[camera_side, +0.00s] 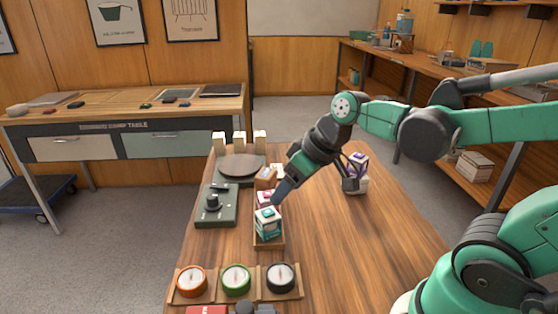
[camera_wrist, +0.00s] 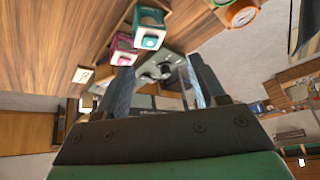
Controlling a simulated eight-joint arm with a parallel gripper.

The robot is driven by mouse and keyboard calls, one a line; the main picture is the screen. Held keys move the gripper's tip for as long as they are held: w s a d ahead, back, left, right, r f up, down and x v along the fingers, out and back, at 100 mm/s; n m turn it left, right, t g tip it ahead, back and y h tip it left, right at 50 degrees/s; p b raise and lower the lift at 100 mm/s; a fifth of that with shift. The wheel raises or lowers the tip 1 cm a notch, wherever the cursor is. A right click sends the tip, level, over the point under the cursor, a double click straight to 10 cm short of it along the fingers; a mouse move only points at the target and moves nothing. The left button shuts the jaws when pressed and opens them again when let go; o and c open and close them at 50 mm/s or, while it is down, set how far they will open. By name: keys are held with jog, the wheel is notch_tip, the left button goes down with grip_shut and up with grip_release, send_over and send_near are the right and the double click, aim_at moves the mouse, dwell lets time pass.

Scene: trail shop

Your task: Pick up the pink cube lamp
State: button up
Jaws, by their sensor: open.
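The pink cube lamp (camera_side: 264,197) stands in a narrow wooden tray (camera_side: 268,245), just behind a teal cube lamp (camera_side: 267,224) that partly hides it. In the wrist view the pink cube lamp (camera_wrist: 121,50) is beyond the fingertips, up and left of the middle, and the teal cube lamp (camera_wrist: 149,24) is beside it. My gripper (camera_side: 279,192) is tilted down close to the right side of the pink lamp. In the wrist view my gripper (camera_wrist: 160,75) has its two fingers apart, with no lamp between them. Whether a finger touches the pink lamp cannot be told.
A brown box (camera_side: 265,178) sits behind the pink lamp. A dark green device with a knob (camera_side: 213,204) is close on the left. Several round dials (camera_side: 236,279) stand in a front rack. A purple cube (camera_side: 357,162) is at the back right.

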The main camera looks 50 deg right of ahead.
jog(key=w+d+f+n+y, duration=0.2)
jog(key=w+d+n+y, duration=0.1)
jog(key=w+d, duration=0.1)
jog(key=n+t+y, duration=0.2)
jog(key=n+y, duration=0.4)
send_near(260, 197)
jog(key=shift+s+d, duration=0.3)
jog(key=shift+d, duration=0.35)
jog(key=shift+s+d+f+n+y, duration=0.1)
jog(key=shift+s+d+n+y, duration=0.1)
jog(key=shift+n+y, duration=0.1)
jog(key=shift+w+a+f, duration=0.15)
jog(key=shift+f, duration=0.05)
jog(key=x, duration=1.1)
jog(key=shift+w+a+f, duration=0.1)
jog(key=shift+w, duration=0.1)
grip_shut()
